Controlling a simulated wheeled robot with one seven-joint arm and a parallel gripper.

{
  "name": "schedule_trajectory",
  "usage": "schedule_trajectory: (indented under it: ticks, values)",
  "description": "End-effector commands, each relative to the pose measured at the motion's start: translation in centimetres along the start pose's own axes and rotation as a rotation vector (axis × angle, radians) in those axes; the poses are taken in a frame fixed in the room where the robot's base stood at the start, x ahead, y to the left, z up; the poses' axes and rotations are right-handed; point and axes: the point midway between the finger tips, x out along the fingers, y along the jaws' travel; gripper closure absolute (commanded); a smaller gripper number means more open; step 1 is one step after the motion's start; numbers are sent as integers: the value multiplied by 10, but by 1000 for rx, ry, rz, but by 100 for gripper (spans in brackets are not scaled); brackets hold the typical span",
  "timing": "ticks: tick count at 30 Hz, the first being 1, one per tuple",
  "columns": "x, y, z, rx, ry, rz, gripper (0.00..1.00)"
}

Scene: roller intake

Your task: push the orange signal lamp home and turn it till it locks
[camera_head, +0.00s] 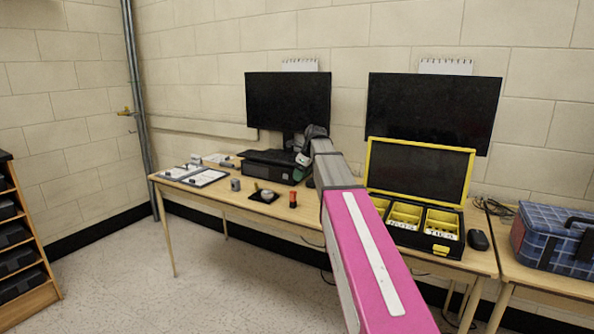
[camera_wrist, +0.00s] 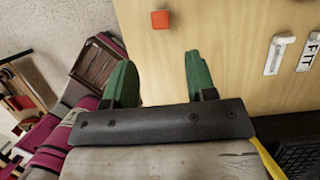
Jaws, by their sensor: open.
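The orange signal lamp (camera_head: 293,200) stands upright on the wooden table, near its front edge. In the wrist view a small orange-red block shape (camera_wrist: 160,19), probably the lamp seen from above, lies beyond my fingertips. My gripper (camera_wrist: 158,68) is open, with two green fingers apart and nothing between them. In the head view my gripper (camera_head: 303,160) is partly hidden by my arm, above the table and behind the lamp. A black square plate (camera_head: 254,200) with a pale round part lies left of the lamp. I cannot tell which part is the lamp's socket.
A grey cylinder (camera_head: 235,184) and flat trays (camera_head: 203,177) are to the left. A black box (camera_head: 258,170) stands behind. An open yellow-black case (camera_head: 443,249) and a mouse (camera_head: 477,240) are to the right. The wrist view shows a "FIT" label (camera_wrist: 309,52) and bare wood.

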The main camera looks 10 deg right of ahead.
Motion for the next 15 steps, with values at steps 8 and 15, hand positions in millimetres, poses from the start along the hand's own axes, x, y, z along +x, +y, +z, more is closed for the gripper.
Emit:
schedule_trajectory:
  ticks: [8,15]
  values:
    - [14,0,0,4,0,2,49]
    - [38,0,0,3,1,2,49]
